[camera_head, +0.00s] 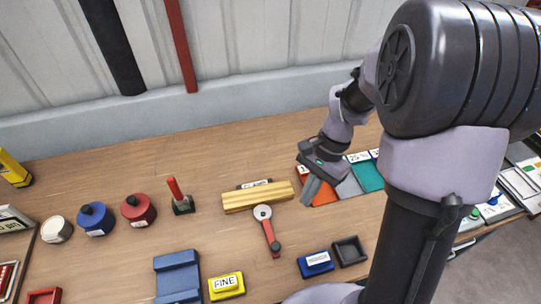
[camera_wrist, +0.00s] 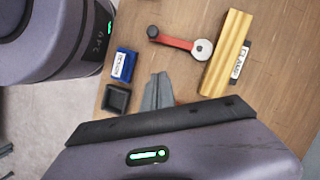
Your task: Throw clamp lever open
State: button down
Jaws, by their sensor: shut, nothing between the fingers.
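A red lever with a round pale pivot and a black knob (camera_head: 267,230) lies at the front of a yellow ribbed block (camera_head: 258,196). In the wrist view the lever (camera_wrist: 178,41) runs from its pivot beside the block (camera_wrist: 228,52) to the knob. A small label (camera_wrist: 240,60) lies along the block's far side; its text is hard to read. My gripper (camera_head: 311,189) is to the right of the block, above the coloured mats, apart from the lever. Its fingers (camera_wrist: 158,85) are together and empty.
An upright red handle on a black base (camera_head: 182,201) stands left of the block. Red (camera_head: 138,210) and blue (camera_head: 96,219) round containers stand further left. A blue block (camera_head: 316,264) and a black tray (camera_head: 349,251) lie right of the lever. Bare wood surrounds the lever.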

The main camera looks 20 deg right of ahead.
jog(key=b+x, duration=0.5)
jog(key=x, duration=0.6)
jog(key=shift+s+d, duration=0.15)
jog(key=shift+d, duration=0.05)
jog(key=s+a, duration=0.1)
jog(key=a, duration=0.2)
jog(key=shift+s+b, duration=0.35)
jog(key=shift+b, duration=0.05)
jog(key=shift+s+a+r, duration=0.1)
jog(key=shift+a, duration=0.15)
